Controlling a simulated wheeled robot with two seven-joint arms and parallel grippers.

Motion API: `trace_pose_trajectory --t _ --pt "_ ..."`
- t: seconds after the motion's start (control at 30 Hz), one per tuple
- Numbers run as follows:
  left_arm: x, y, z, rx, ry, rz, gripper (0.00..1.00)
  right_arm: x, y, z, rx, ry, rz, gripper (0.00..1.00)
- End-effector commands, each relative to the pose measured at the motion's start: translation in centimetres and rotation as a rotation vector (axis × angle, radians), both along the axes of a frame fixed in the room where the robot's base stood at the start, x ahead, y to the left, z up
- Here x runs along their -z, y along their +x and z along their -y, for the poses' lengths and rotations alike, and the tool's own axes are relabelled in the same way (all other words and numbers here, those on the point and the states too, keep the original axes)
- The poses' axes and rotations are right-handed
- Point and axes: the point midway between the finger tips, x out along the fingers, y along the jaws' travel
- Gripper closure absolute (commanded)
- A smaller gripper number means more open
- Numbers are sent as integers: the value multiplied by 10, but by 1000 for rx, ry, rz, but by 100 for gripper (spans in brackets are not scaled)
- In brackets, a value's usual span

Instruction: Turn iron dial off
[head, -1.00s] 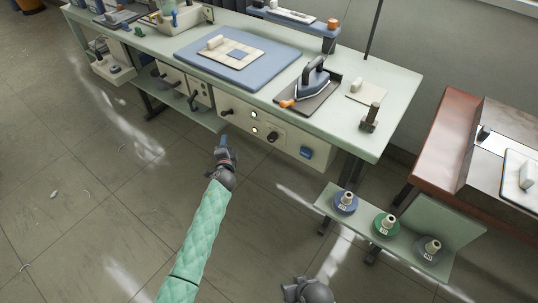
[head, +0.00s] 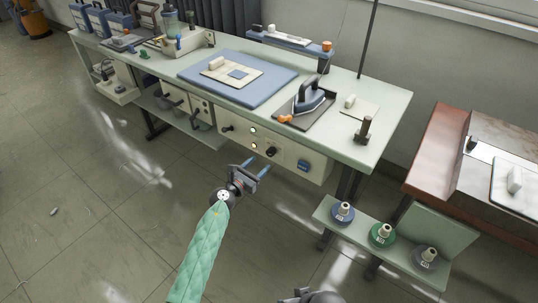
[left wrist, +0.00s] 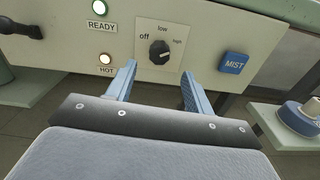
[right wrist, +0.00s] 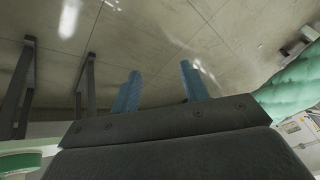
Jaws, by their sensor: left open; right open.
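The iron dial (head: 271,151) is a black knob on the cream front panel (head: 238,133) of the bench. In the left wrist view the dial (left wrist: 160,52) sits among the labels off, low and high; its pointer seems to lean toward high. My left gripper (head: 255,168) is open and empty in front of the panel, a little below the dial. In the left wrist view its fingers (left wrist: 158,72) lie either side of the dial's lower side, apart from it. My right gripper (right wrist: 160,68) is open and empty over the floor. The iron (head: 309,97) rests on a dark pad.
The READY light (left wrist: 99,8) and HOT light (left wrist: 106,59) are lit left of the dial. A blue MIST button (left wrist: 233,63) is to its right. A low shelf (head: 400,258) with several spools stands at the right. Floor before the bench is clear.

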Motion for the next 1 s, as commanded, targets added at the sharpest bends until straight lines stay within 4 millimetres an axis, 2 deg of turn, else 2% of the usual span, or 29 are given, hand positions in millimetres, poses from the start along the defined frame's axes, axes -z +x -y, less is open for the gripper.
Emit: trace_pose_trajectory --t 0.5,0.93,1.0 --pt "-1 53 38 -2 -4 0 48 -15 -3 2 -4 -5 -13 55" --pt "-1 61 44 -2 -4 -1 48 -15 -4 3 -4 -6 -14 55" --pt "-1 61 44 -2 -4 -1 60 -15 -4 3 -4 -6 -14 55"
